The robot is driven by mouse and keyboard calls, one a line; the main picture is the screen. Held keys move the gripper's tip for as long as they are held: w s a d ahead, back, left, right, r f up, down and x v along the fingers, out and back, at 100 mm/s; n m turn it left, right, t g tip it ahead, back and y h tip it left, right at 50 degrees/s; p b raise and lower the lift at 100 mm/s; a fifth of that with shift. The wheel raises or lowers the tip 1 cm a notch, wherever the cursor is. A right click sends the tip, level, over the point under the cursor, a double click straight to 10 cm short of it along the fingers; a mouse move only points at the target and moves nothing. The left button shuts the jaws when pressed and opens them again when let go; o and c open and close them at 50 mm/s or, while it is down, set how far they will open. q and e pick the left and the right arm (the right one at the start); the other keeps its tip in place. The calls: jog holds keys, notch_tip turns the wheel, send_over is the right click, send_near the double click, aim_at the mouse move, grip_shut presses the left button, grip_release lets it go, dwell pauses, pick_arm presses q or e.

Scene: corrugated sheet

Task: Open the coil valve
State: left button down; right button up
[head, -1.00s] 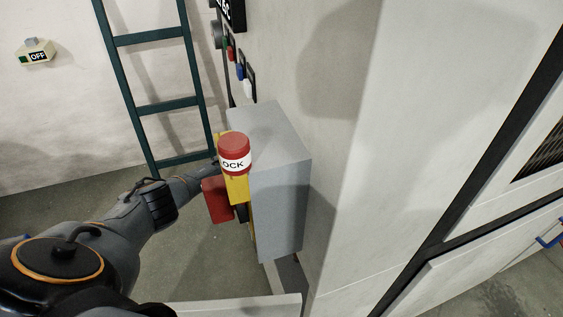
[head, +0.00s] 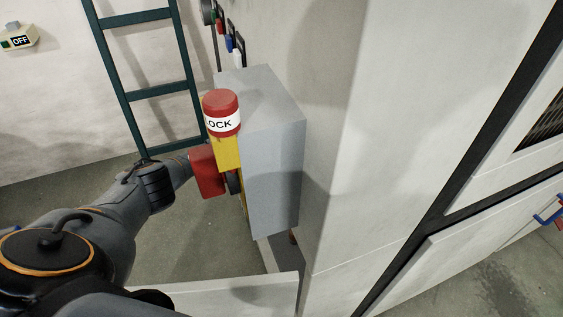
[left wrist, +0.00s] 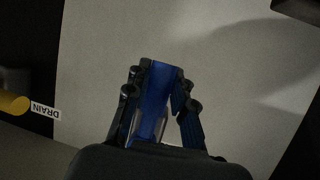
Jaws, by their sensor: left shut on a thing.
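In the left wrist view, my left gripper (left wrist: 162,82) is shut on a blue handle (left wrist: 154,98), with dark fingers on both sides of it. The handle stands in front of a pale panel. What the handle joins to is hidden, and no label on it can be read, so I cannot tell from its looks whether it is the coil valve. In the head view, my left arm reaches in from the left toward the grey box, and its gripper is hidden behind the red block and the box. My right gripper is not in view.
A grey box (head: 272,165) juts from the wall, with a yellow post with a red cap (head: 221,103) and a red block (head: 207,172) beside it. A green ladder (head: 162,90) stands behind. A DRAIN label (left wrist: 46,110) is beside a yellow cylinder (left wrist: 14,104).

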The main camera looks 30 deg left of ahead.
pick_arm(q)
jog(key=shift+s+d, duration=0.1)
jog(key=shift+d, duration=0.1)
dwell(0.4)
jog(key=c, duration=1.1)
grip_release()
jog(key=shift+a, duration=0.1)
jog(key=v, duration=1.2)
jog(key=shift+f, duration=0.1)
